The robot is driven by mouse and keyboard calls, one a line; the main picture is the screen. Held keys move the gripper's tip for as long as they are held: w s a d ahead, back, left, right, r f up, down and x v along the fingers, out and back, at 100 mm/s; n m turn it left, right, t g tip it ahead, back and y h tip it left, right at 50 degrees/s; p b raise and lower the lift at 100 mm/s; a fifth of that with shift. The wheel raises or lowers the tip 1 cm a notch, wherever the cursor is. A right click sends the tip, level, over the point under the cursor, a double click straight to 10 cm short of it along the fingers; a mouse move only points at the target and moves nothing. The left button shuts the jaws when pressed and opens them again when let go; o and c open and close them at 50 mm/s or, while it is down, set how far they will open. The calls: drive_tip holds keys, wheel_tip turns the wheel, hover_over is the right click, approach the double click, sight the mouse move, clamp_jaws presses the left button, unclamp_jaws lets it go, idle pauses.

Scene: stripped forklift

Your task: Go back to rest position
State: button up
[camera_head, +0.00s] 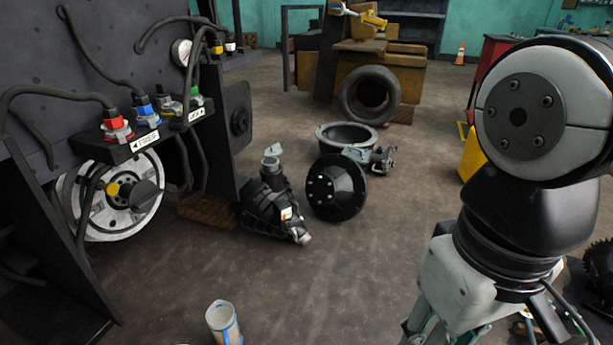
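My arm fills the right side of the head view, with a large grey and black joint at the upper right and a black wrist section below it. My gripper (445,325) hangs at the lower edge of the view, pointing down. Only its upper body and some linkage show. Its fingertips are cut off by the frame, so I cannot tell whether it is open, shut or holding something.
The stripped forklift (95,60) with coloured hose fittings (145,113) stands at left. Black machine parts (335,187) lie mid-floor. A white-and-blue cylinder (223,322) stands at bottom.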

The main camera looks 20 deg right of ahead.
idle(0.8)
wheel_tip(320, 180, up, 36)
drive_tip(key=t+p, duration=0.4)
drive_tip(key=p, duration=3)
drive_tip(key=shift+d, duration=0.2)
drive_tip(key=shift+w+r, duration=0.1)
